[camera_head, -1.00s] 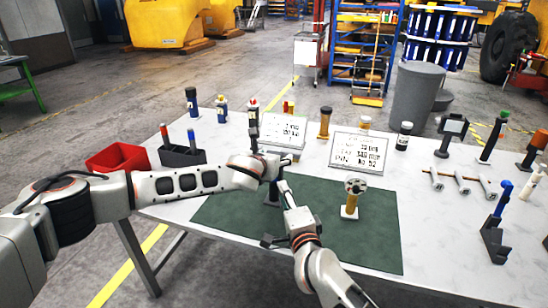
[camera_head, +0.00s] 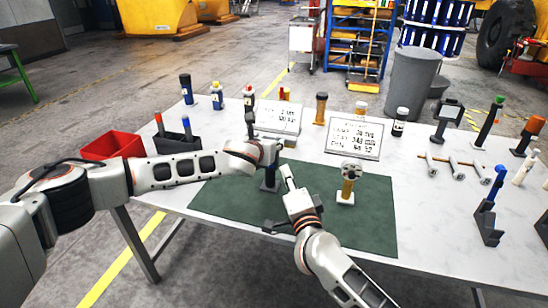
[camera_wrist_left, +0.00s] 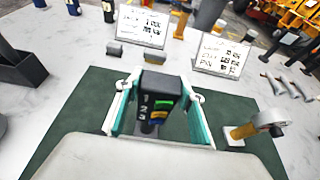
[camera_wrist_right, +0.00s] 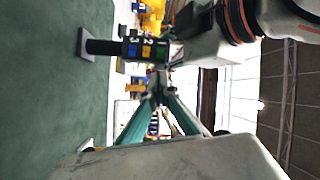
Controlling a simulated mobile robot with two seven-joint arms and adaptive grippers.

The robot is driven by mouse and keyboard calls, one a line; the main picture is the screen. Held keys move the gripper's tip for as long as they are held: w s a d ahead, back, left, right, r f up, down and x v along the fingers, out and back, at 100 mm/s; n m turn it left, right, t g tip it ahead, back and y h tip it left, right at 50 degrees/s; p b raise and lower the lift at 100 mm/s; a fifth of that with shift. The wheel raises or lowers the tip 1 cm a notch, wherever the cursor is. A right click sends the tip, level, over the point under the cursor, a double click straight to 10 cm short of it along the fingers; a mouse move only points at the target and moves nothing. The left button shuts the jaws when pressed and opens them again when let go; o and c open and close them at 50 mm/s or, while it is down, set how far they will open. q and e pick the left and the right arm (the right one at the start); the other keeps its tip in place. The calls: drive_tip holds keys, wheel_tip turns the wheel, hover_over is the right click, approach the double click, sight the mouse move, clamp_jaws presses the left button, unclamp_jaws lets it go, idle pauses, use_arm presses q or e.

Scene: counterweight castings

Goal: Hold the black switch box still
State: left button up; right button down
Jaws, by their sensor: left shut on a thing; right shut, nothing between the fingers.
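The black switch box (camera_wrist_left: 160,92) stands upright on a post over the green mat, with numbers and green, blue and yellow buttons on its face. My left gripper (camera_wrist_left: 160,105) is shut around its sides. In the head view the arm mostly hides the box, and its dark lower part (camera_head: 269,183) shows below. In the right wrist view the box (camera_wrist_right: 145,49) appears sideways on its post and base. My right gripper (camera_wrist_right: 158,88) is shut and empty, apart from the box; in the head view its tip (camera_head: 286,172) is just right of it.
A post with a round metal head (camera_head: 348,180) stands on the green mat (camera_head: 330,228) to the right. Two sign boards (camera_head: 354,138) stand behind. A red bin (camera_head: 113,146) and dark holder (camera_head: 172,144) are at left. Rods and a blue-handled tool (camera_head: 489,215) are at right.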

wheel_tip(320, 180, up, 7)
drive_tip(key=s+n+t+y, duration=0.1)
drive_tip(key=s+n+y, duration=0.2)
drive_tip(key=n+y, duration=1.05)
drive_tip(key=d+f+n+g+h, duration=0.1)
drive_tip(key=f+n+g, duration=0.3)
drive_tip(key=n, duration=0.9)
drive_tip(key=w+d+f+n+g+h, duration=0.1)
drive_tip(key=d+f+n+g, duration=0.3)
drive_tip(key=n, duration=1)
drive_tip(key=shift+w+d+f+h, duration=0.25)
drive_tip(key=shift+d+f+h, duration=0.15)
drive_tip(key=shift+f, duration=0.3)
